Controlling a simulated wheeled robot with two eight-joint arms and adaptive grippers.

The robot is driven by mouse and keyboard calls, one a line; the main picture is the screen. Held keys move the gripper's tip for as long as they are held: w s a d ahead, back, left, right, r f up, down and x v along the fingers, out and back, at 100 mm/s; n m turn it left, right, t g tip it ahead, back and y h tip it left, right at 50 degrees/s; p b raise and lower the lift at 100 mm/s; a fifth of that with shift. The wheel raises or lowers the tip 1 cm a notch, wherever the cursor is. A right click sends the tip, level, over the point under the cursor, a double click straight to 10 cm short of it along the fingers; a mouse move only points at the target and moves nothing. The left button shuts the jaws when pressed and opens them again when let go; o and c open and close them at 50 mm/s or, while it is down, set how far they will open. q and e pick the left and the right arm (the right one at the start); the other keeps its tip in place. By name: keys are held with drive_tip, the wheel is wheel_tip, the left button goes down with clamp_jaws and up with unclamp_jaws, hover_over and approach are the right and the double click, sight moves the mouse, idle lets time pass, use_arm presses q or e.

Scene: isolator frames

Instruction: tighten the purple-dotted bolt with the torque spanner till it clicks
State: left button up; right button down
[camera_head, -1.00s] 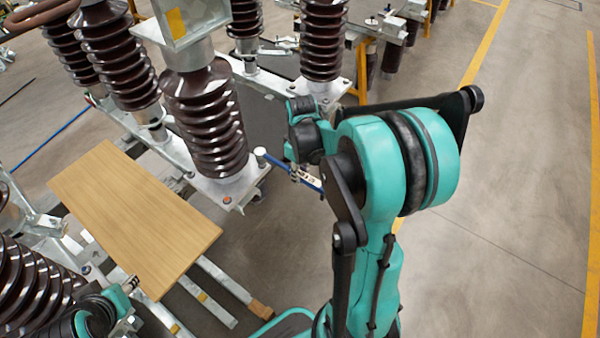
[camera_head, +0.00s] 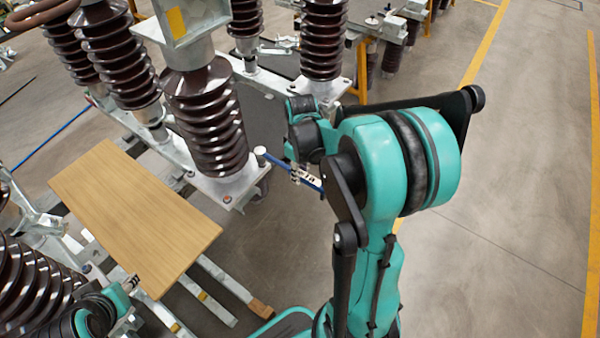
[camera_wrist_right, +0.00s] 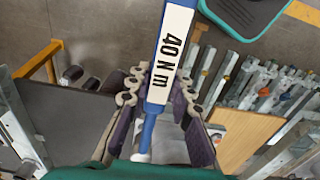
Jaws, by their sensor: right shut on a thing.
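The torque spanner (camera_head: 280,163) is blue with a white label and a pale round head. My right gripper (camera_head: 296,174) is shut on its shaft, beside the brown ribbed insulator. In the right wrist view the spanner (camera_wrist_right: 174,45) reads "40 N m" and runs between the fingers of the right gripper (camera_wrist_right: 158,98). The spanner's head is at the right corner of the insulator's metal base plate (camera_head: 228,190); I cannot tell whether it sits on a bolt. No purple dot can be made out. My left gripper (camera_head: 131,284) is at the lower left, its jaws too small to read.
A wooden board (camera_head: 135,215) lies left of the base plate, on metal rails. Several brown insulators (camera_head: 205,120) stand at the left and back. The floor (camera_head: 500,200) to the right is open, with yellow lines.

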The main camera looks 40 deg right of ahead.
drive_tip(key=shift+f+b, duration=0.9)
drive_tip(key=shift+f, duration=0.25)
drive_tip(key=w+a+m, duration=0.3)
drive_tip(key=a+m, duration=0.9)
drive_tip(key=a, duration=0.3)
drive_tip(key=shift+a, duration=0.15)
idle(0.7)
drive_tip(key=s+d+n, duration=0.1)
drive_tip(key=d+n, duration=0.3)
drive_tip(key=d, duration=0.1)
drive_tip(key=s+d+n, duration=0.1)
drive_tip(key=d+n, duration=0.3)
drive_tip(key=d, duration=0.1)
drive_tip(key=s+d+n, duration=0.1)
drive_tip(key=d+n, duration=0.3)
drive_tip(key=d, duration=0.1)
drive_tip(key=shift+d+b, duration=0.2)
drive_tip(key=shift+b, duration=0.15)
